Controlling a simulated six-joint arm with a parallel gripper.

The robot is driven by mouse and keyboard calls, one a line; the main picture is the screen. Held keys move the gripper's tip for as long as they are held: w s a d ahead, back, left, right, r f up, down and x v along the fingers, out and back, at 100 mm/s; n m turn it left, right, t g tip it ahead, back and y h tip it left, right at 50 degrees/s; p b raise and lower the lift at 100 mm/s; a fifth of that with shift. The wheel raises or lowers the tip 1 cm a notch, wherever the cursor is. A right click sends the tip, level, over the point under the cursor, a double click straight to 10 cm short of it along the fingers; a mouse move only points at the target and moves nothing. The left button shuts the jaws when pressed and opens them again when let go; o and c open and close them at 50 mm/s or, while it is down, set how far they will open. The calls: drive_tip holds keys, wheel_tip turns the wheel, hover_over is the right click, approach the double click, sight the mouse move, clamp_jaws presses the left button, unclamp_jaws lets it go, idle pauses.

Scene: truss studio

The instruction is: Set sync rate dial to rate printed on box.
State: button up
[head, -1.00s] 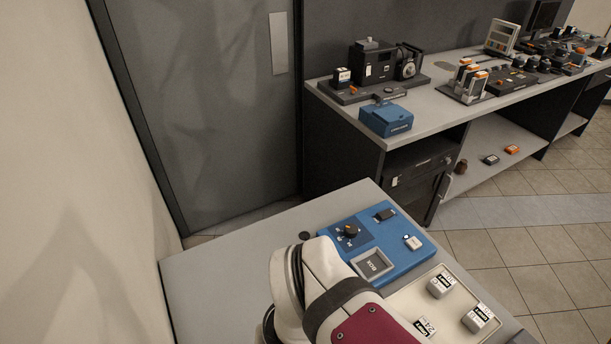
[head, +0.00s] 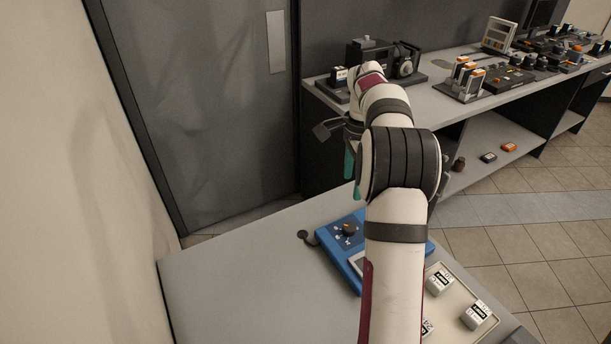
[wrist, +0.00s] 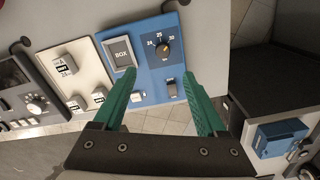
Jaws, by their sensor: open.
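The blue panel (head: 328,236) lies on the near table, partly hidden by my arm in the head view. In the wrist view the panel (wrist: 149,75) carries the sync rate dial (wrist: 162,50), a black knob with an orange mark, with 24, 25 and 30 printed around it. The dial also shows in the head view (head: 348,228). Beside it is a grey recess (wrist: 121,54) marked BOX, with no box in it. My gripper (wrist: 159,74) is open and empty above the panel; its teal fingers also show in the head view (head: 351,177).
A black switch (wrist: 172,88) and a white button (wrist: 137,97) are on the panel. A dark bench (head: 440,112) with equipment stands behind.

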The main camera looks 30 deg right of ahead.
sight(350, 226)
drive_tip(key=shift+m, duration=0.3)
drive_tip(key=f, duration=0.5)
drive_tip(key=d+f, duration=0.1)
drive_tip(key=f, duration=1)
drive_tip(key=shift+w+d+f, duration=0.1)
drive_tip(key=shift+d+f, duration=0.15)
drive_tip(key=shift+f, duration=0.05)
clamp_jaws()
